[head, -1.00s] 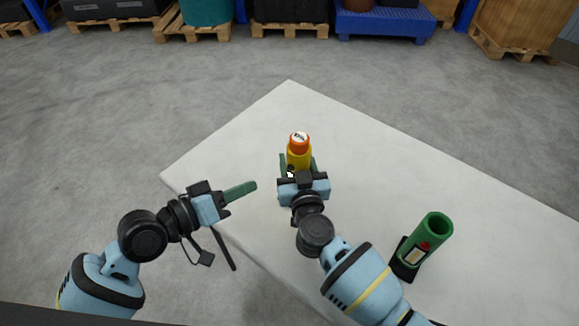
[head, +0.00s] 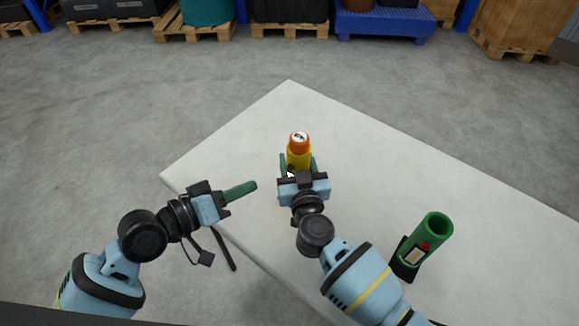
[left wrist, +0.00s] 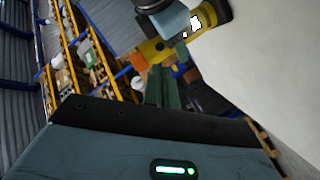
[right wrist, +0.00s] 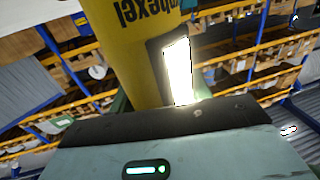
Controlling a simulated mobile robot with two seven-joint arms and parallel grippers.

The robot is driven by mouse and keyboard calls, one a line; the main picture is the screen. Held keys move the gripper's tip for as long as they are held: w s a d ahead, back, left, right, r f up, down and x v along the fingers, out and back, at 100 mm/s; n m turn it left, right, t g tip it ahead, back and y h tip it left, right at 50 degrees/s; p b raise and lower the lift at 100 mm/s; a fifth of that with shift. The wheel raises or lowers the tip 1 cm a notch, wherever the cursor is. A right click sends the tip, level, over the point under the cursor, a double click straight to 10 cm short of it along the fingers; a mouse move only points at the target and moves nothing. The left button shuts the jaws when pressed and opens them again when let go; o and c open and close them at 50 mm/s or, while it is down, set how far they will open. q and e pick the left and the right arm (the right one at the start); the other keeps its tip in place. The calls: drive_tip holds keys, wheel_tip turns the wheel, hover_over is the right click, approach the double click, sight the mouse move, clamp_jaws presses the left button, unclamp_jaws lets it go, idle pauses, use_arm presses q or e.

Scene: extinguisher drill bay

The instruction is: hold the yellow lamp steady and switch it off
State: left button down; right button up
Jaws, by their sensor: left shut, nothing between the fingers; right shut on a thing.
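The yellow lamp (head: 299,157) stands upright near the table's left part, with an orange cap (head: 300,146) that bears a white mark on top. My right gripper (head: 298,166) is shut on the lamp's body, one green finger on each side. In the right wrist view the lamp's yellow body (right wrist: 125,40) fills the top, and its panel (right wrist: 178,70) glows bright white. My left gripper (head: 248,188) is shut and empty, left of the lamp and apart from it. The left wrist view shows its fingers (left wrist: 163,92) together, with the lamp (left wrist: 215,16) beyond and its cap (left wrist: 139,62).
A green cup-like tube (head: 434,232) in a black holder (head: 404,266) stands to the right of my right arm. The pale table (head: 400,165) is otherwise clear behind and right of the lamp. Pallets with loads stand far back on the floor.

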use_arm(q)
drive_tip(key=s+n+t+y, duration=0.1)
drive_tip(key=s+n, duration=0.2)
drive_tip(key=n, duration=1.2)
drive_tip(key=s+n+t+y, duration=0.1)
drive_tip(key=s+n+t, duration=0.1)
drive_tip(key=n, duration=1.2)
drive_tip(key=shift+s+a+n+y, duration=0.35)
drive_tip(key=shift+s+n+y, duration=0.05)
drive_tip(key=shift+s, duration=0.25)
